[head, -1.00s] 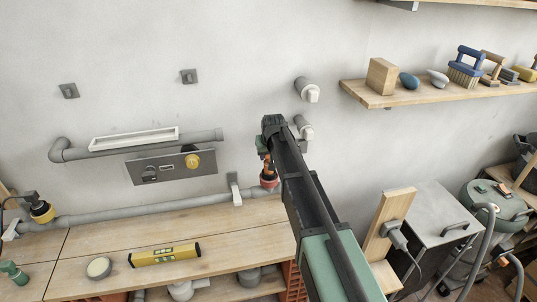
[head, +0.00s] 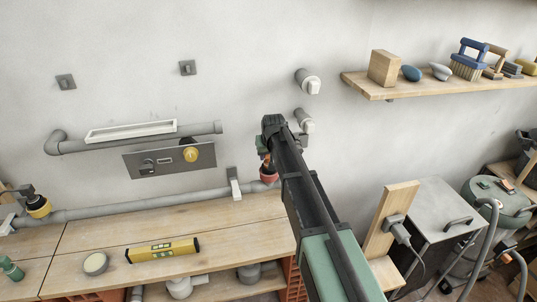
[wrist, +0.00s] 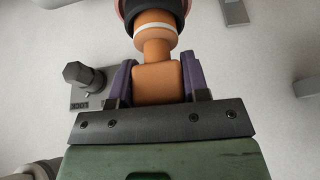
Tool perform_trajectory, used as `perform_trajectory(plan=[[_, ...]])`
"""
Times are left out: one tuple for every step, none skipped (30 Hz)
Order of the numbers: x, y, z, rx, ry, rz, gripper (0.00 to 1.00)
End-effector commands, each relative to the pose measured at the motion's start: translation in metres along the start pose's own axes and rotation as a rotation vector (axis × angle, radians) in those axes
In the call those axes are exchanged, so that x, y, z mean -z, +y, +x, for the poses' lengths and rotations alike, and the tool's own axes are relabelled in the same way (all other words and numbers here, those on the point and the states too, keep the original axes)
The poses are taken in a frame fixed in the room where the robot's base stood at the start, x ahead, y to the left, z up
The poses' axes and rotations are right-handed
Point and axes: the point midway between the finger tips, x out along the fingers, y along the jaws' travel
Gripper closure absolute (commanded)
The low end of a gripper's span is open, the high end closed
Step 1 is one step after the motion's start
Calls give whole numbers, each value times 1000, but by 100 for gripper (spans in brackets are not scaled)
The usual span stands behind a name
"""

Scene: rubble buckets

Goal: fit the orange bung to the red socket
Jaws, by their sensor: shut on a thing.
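My gripper (wrist: 155,82) is shut on the orange bung (wrist: 157,80), with a purple finger on either side of its block-shaped end. In the head view the bung (head: 266,163) is a small orange patch partly hidden by my arm. The red socket (head: 269,179) is on the grey pipe along the wall, just below the bung. In the wrist view the bung's white-banded far end lines up with the socket's dark mouth and pinkish rim (wrist: 187,6) at the top edge. I cannot tell how far the bung is inside it.
A steel panel with a yellow knob (head: 190,154) is farther left. A wooden bench (head: 180,228) lies below, with a yellow level (head: 162,250). Wall stubs (head: 304,120) stick out close to my arm's right.

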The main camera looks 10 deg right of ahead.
Motion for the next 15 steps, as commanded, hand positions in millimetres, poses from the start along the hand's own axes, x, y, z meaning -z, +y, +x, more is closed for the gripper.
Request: perform_trajectory(plan=[[0, 0, 1, 0, 0, 0, 82], [0, 0, 1, 0, 0, 0, 82], [0, 0, 0, 0, 0, 0, 82], [0, 0, 0, 0, 0, 0, 82], [0, 0, 0, 0, 0, 0, 82], [0, 0, 0, 0, 0, 0, 82], [0, 0, 0, 0, 0, 0, 82], [0, 0, 0, 0, 0, 0, 82], [0, 0, 0, 0, 0, 0, 82], [0, 0, 1, 0, 0, 0, 82], [-1, 0, 2, 0, 0, 0, 82], [-1, 0, 3, 0, 0, 0, 82], [-2, 0, 4, 0, 0, 0, 82], [-2, 0, 5, 0, 0, 0, 82], [-3, 0, 6, 0, 0, 0, 82]])
